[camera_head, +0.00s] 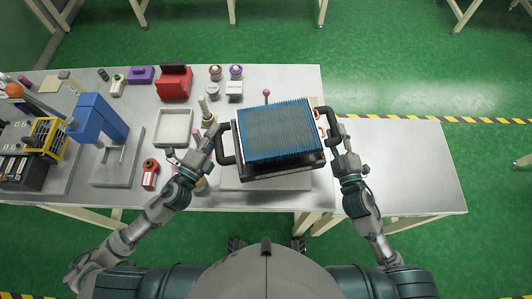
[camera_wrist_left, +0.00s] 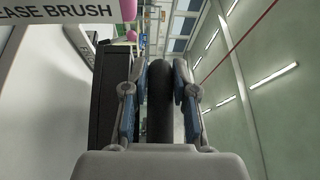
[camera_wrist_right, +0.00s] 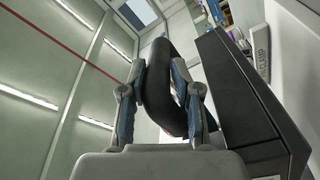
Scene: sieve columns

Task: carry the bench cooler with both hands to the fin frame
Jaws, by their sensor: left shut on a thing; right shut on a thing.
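The bench cooler (camera_head: 278,130) has blue fins on a black base with a looped black handle on each side. It is held over the right part of the workbench, slightly tilted in the head view. My left gripper (camera_head: 216,140) is shut on its left handle, and the left wrist view shows that handle (camera_wrist_left: 160,100) between the fingers. My right gripper (camera_head: 338,142) is shut on the right handle, which also shows in the right wrist view (camera_wrist_right: 160,85). I cannot pick out the fin frame for certain. A pale plate (camera_head: 240,183) lies partly hidden below the cooler.
The workbench (camera_head: 220,195) holds a white tray (camera_head: 174,127), a blue press (camera_head: 98,118), a red device (camera_head: 174,82) and several small items at left. A pink-knobbed pin (camera_head: 267,93) stands behind the cooler. A lower bare table (camera_head: 400,165) stands at right.

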